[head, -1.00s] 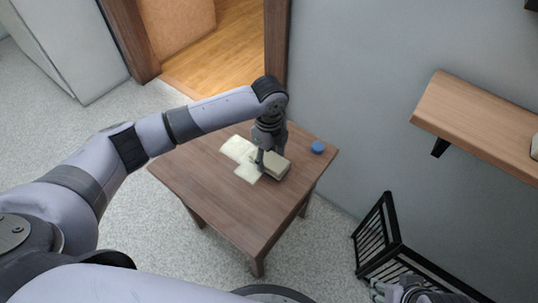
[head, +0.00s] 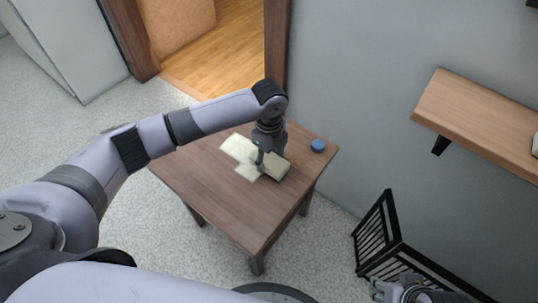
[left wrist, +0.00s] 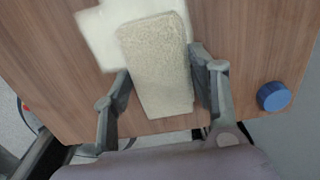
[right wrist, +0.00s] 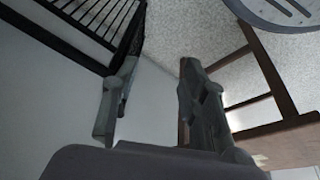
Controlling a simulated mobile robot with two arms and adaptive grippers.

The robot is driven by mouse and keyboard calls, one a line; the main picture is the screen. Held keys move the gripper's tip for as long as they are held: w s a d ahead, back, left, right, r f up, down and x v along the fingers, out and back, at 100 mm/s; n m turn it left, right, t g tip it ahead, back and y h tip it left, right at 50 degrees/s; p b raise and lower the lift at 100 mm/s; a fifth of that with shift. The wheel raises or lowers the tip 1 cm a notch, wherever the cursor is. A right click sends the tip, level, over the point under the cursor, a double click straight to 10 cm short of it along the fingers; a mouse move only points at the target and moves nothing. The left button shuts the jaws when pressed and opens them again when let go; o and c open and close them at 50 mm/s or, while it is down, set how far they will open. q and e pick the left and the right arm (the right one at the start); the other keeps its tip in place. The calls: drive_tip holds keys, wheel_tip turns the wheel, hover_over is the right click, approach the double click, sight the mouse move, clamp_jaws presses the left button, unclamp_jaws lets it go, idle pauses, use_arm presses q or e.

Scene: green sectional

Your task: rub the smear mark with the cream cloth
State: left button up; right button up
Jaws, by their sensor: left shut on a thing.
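The cream cloth (head: 277,168) is a thick folded block on the wooden table (head: 225,205). In the left wrist view the cloth (left wrist: 157,65) sits between the fingers of my left gripper (left wrist: 162,95), which is shut on it. In the head view my left gripper (head: 266,158) points down at the table. A pale, blocky smear mark (head: 240,150) lies on the tabletop beside the cloth and partly under it. The smear mark also shows in the left wrist view (left wrist: 98,38). My right gripper (right wrist: 152,100) is open and empty, away from the table top.
A blue round object (head: 318,146) stands near the table's right corner. A black slatted rack (head: 385,235) is on the floor by the wall. A wooden shelf (head: 485,120) juts from the wall at right. The table's front part is clear.

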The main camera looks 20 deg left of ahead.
use_arm(q)
drive_tip(key=shift+f, duration=0.3)
